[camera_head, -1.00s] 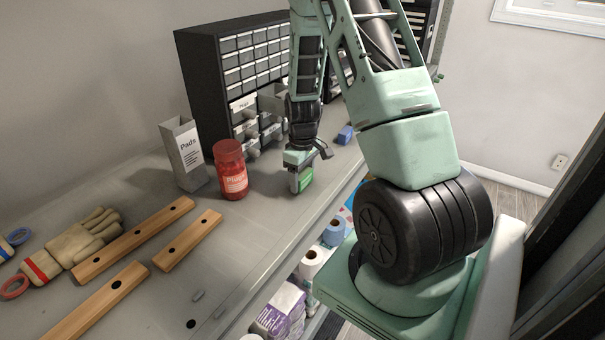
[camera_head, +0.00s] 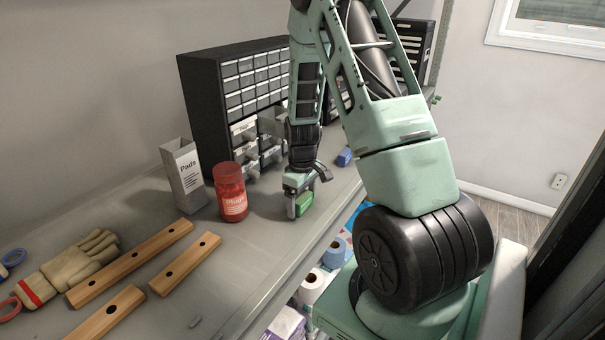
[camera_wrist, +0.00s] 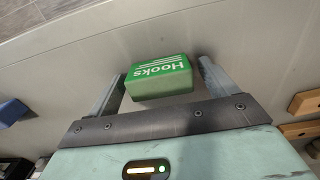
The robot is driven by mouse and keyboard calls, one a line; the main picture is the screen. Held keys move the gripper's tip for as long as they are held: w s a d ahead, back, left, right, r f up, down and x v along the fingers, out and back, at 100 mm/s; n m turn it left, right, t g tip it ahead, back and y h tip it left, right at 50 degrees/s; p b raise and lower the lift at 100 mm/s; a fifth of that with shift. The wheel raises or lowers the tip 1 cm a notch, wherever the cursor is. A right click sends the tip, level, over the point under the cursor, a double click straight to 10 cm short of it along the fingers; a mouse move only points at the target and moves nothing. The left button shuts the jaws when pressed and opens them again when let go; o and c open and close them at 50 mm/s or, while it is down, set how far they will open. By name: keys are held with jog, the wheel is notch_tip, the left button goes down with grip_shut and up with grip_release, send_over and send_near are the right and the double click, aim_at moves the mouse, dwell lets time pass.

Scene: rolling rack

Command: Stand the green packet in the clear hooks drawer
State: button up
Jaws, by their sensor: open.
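The green packet (camera_wrist: 158,78), lettered "Hooks", is on the grey bench top, between the two fingers of my gripper (camera_wrist: 163,70) in the wrist view. The fingers are open, with a gap on the right side; the left finger is close to the packet, and I cannot tell if it touches. In the head view the packet (camera_head: 306,202) shows beside my gripper (camera_head: 299,205) near the bench's front edge. The black drawer cabinet (camera_head: 203,115) stands behind, with several clear labelled drawers (camera_head: 244,153) low on its right side. My arm partly hides them, and I cannot read which is hooks.
Wooden bars (camera_head: 130,262) and a work glove (camera_head: 78,264) lie farther left. A blue block (camera_head: 344,157) lies to the right. Bare bench (camera_head: 262,232) lies in front of the jar.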

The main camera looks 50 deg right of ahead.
aim_at(303, 196)
notch_tip(303, 196, up, 17)
jog(key=b, duration=0.5)
jog(key=s+a+f+n, duration=0.2)
jog(key=a+n, duration=0.2)
jog(key=a, duration=2.4)
jog(key=s+a+f+n+b, duration=0.1)
jog(key=s+a+f, duration=0.1)
jog(key=s+a, duration=0.4)
jog(key=s+a+f+n+b, duration=0.1)
jog(key=s+a+f+n, duration=0.1)
jog(key=s+a, duration=0.4)
jog(key=s, duration=0.3)
jog(key=shift+a+f+y, duration=0.3)
jog(key=shift+a, duration=0.05)
jog(key=shift+o, duration=0.4)
